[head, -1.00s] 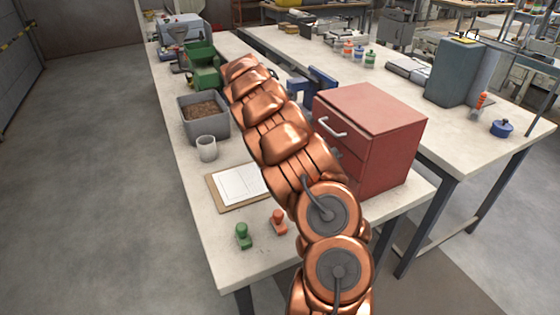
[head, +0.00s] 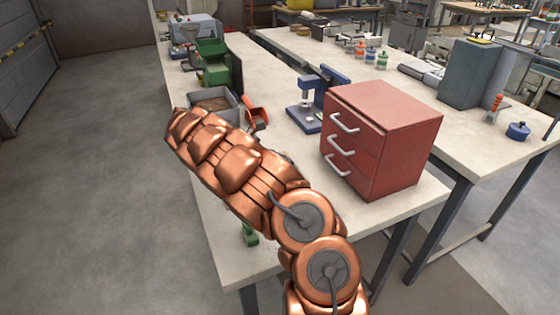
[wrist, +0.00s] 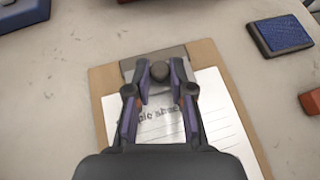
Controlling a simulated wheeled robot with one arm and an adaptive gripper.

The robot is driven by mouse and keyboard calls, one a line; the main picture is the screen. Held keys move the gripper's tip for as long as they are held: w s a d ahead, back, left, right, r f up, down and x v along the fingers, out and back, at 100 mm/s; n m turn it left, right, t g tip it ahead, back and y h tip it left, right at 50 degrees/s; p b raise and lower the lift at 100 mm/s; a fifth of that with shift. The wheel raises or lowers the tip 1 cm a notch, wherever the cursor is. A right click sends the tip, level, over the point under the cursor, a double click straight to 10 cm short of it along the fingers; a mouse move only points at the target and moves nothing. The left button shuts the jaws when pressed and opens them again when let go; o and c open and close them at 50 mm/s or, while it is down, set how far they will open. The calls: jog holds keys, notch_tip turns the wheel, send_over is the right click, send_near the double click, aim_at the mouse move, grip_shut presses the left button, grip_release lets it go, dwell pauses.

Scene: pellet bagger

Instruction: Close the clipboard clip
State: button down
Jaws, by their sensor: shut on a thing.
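The brown clipboard (wrist: 222,84) lies flat on the table in the wrist view, with a white printed sheet (wrist: 215,118) on it. Its grey metal clip (wrist: 130,66) is at the far edge, over the top of the sheet. My gripper (wrist: 160,73) is at the clip, its fingers shut on the dark rounded part in the clip's middle. The fingers partly cover the clip, and I cannot tell whether it presses on the paper. In the head view my arm hides the clipboard and the gripper.
A blue pad (wrist: 283,34) and a red block (wrist: 311,101) lie right of the clipboard. A red drawer cabinet (head: 385,130) stands to the right, a green stamp (head: 249,235) near the front. A grey bin (head: 222,99) is behind my arm.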

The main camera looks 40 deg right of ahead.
jog(key=shift+f+h, duration=0.15)
jog(key=shift+h, duration=0.25)
jog(key=c, duration=1)
grip_release()
jog(key=shift+a, duration=0.1)
jog(key=shift+v, duration=5.95)
jog(key=shift+w, duration=0.2)
